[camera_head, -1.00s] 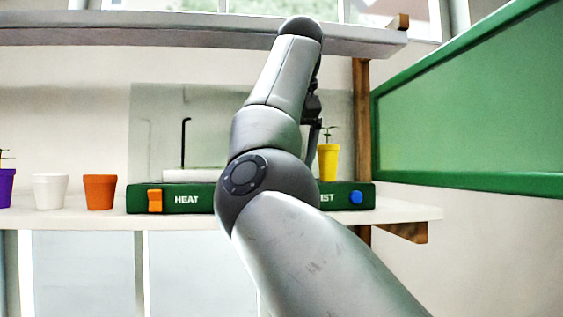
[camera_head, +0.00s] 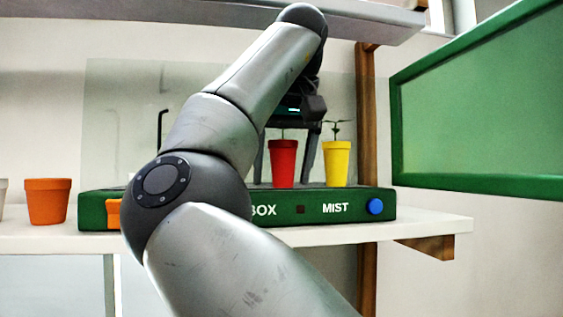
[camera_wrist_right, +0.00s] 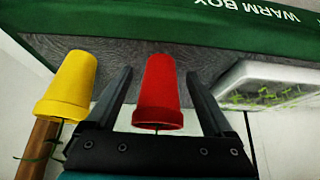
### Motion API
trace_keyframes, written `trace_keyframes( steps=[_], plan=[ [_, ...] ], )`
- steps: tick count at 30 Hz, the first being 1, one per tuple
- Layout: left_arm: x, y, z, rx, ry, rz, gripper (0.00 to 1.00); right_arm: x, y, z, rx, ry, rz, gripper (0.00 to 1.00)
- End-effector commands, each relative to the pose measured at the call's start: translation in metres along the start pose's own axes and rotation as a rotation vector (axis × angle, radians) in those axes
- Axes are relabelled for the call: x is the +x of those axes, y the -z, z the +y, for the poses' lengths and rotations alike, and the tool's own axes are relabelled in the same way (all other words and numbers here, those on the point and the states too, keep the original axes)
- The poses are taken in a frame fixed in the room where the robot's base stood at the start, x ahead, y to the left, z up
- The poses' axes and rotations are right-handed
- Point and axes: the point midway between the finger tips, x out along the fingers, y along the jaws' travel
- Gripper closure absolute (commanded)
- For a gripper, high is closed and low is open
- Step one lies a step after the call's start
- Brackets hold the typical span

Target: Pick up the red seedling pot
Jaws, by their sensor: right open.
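The red seedling pot (camera_head: 283,164) stands upright on the green warm box (camera_head: 330,193), with a small seedling above its rim. My right gripper (camera_head: 285,178) is open and comes down from above, with one finger on each side of the red pot. In the right wrist view the red pot (camera_wrist_right: 158,92) sits between the two open fingers (camera_wrist_right: 160,85), and gaps show on both sides. The left gripper is not in view.
A yellow pot (camera_head: 337,163) with a seedling stands close to the right of the red pot. An orange pot (camera_head: 48,201) is on the white shelf (camera_head: 430,226) at left. A green-framed panel (camera_head: 480,100) is at right. The wrist view shows a white tray (camera_wrist_right: 275,82) with seedlings.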

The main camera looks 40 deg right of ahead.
Motion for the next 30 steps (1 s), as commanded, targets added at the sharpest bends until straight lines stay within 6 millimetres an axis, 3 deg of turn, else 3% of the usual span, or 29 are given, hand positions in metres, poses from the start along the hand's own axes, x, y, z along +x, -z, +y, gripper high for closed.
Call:
trace_keyframes(
  steps=[5,27,30],
  plan=[
    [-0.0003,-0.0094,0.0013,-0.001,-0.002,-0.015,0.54,0.0,0.0,0.0,0.0,0.0,0.0,0.15],
    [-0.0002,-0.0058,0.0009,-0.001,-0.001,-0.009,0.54,-0.0004,0.0003,0.0002,0.001,0.0,0.001,0.98],
    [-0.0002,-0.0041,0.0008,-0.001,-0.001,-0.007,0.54,-0.0006,0.0004,0.0002,0.001,0.0,0.002,1.0]
  ],
)
